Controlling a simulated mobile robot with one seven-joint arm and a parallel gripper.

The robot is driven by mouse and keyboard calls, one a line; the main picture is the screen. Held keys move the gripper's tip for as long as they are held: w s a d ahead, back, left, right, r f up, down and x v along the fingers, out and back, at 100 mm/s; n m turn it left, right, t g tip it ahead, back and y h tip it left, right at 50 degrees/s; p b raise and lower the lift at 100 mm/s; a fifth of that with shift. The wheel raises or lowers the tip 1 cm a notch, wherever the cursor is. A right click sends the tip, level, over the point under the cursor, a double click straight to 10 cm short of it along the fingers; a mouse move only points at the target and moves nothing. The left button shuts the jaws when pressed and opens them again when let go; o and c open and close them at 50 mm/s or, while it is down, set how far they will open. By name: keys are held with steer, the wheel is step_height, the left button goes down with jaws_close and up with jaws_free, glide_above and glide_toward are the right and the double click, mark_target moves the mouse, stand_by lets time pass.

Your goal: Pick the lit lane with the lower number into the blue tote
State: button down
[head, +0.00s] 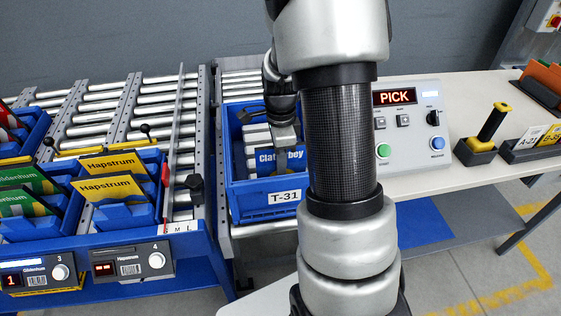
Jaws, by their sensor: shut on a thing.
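The blue tote (234,190), labelled T-31, stands on the rollers in the middle. My gripper (285,143) is over the tote, pointing down and shut on a blue packet marked roughly "Clatterboy" (266,158). The packet is within the tote's outline; I cannot tell if it touches the bottom. My arm hides the tote's right part. At the left, the lane 3 module (38,275) shows a lit red 1. The lane 4 module (132,263) shows lit dashes. Yellow Hapstrum packets (108,187) stand in the bin above lane 4. Lower-numbered lanes are out of view.
Green and yellow packets (25,203) stand in the bin left of lane 4. A control panel (415,140) reading PICK sits on the bench at right. A yellow-black handled tool (492,125) stands beside it. A rail (177,140) separates the lanes from the tote.

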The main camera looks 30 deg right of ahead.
step_height(320, 180, down, 2)
steer(key=shift+f+b, duration=0.15)
steer(key=shift+b, duration=0.55)
steer(key=c, duration=1.3)
jaws_free()
steer(key=shift+c, duration=0.2)
steer(key=shift+r+p, duration=3.25)
steer(key=shift+r, duration=0.75)
